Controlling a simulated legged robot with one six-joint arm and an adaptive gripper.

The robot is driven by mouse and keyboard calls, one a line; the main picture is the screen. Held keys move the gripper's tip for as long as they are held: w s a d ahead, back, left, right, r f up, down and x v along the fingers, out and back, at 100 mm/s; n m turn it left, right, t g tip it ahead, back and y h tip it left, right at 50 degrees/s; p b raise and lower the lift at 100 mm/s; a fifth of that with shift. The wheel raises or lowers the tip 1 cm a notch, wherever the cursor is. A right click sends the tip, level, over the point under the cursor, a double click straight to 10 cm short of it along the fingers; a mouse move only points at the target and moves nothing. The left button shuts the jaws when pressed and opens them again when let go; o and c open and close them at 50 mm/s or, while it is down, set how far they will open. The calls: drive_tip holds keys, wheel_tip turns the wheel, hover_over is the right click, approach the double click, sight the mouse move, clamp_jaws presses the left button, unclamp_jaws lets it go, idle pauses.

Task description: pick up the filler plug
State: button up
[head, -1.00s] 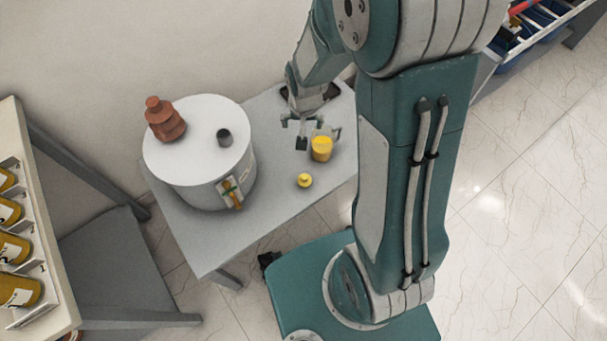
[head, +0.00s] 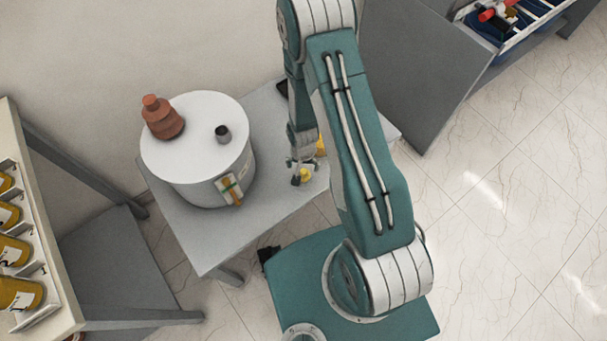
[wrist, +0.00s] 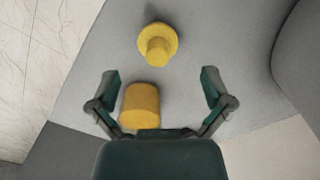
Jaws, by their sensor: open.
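The filler plug looks to be the small yellow flanged piece with a round knob; in the wrist view the plug (wrist: 158,46) lies on the grey table beyond my fingertips. In the head view the plug (head: 305,175) shows at my gripper (head: 302,172), partly covered by the fingers. In the wrist view my gripper (wrist: 160,86) is open, its two fingers spread wide with nothing clasped. A yellow cylinder (wrist: 140,106) appears between the fingers near the palm; in the head view it is mostly hidden behind my arm.
A shelf with yellow cans (head: 18,294) is at far left. The table front is clear.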

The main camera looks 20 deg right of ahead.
sight(304, 171)
drive_tip(key=shift+d+f, duration=0.1)
drive_tip(key=shift+f, duration=2.9)
drive_tip(key=c, duration=1.1)
